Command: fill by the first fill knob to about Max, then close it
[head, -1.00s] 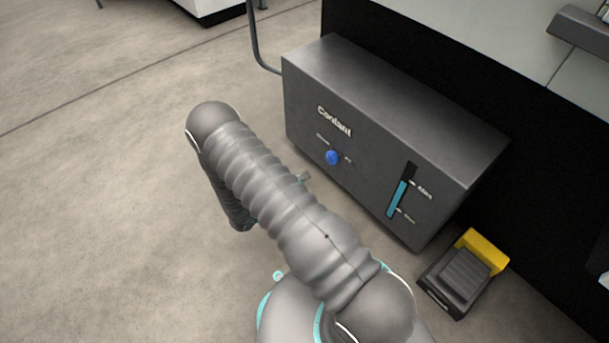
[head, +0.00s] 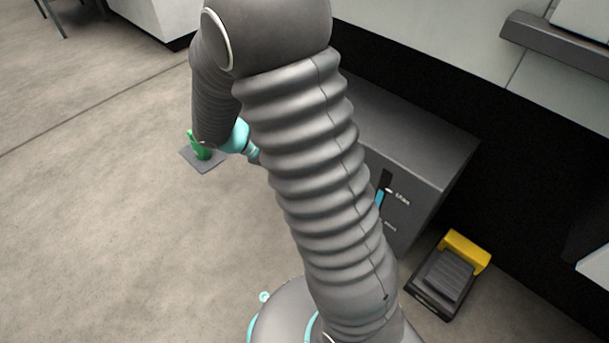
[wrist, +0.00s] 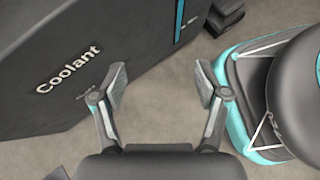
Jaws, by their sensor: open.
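The dark grey coolant tank (head: 425,135) stands right of my arm in the head view; my arm covers most of its front. The blue fill knob is hidden there, and I cannot make it out in the wrist view. The level gauge (head: 380,198) shows blue liquid reaching close to the Max mark. In the wrist view the tank front (wrist: 40,110) with its Coolant lettering is at the left, and part of the gauge (wrist: 179,20) is at the top. My gripper (wrist: 161,82) is open and empty, its left finger overlapping the tank front in the picture.
A black and yellow foot pedal (head: 450,272) lies on the floor right of the tank. A dark machine base and pale panels rise behind the tank.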

